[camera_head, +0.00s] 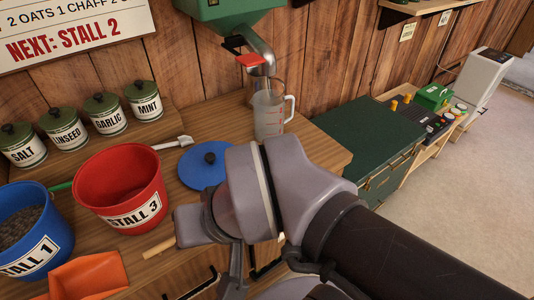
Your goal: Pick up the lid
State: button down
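A round blue lid (204,166) with a black knob lies flat on the wooden counter, just right of the red bucket. My arm's wrist covers the lid's right edge in the picture. My gripper (236,272) shows only in part below the wrist, in front of the counter's front edge. Its fingertips are not clear, so I cannot tell whether it is open or holds anything. No contact between it and the lid is visible.
A red bucket (120,186) and a blue bucket (32,232) stand left of the lid. Several green-lidded jars (62,130) line the back. A clear measuring jug (269,115) stands behind the lid, under a green dispenser (225,10). An orange scoop (88,276) lies in front.

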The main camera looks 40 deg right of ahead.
aim_at(202, 166)
jog(key=z, duration=0.5)
jog(key=i+l+z, duration=0.1)
jog(key=z, duration=0.25)
jog(key=i+z, duration=0.4)
jog(key=k+l, duration=0.05)
jog(key=k, duration=0.05)
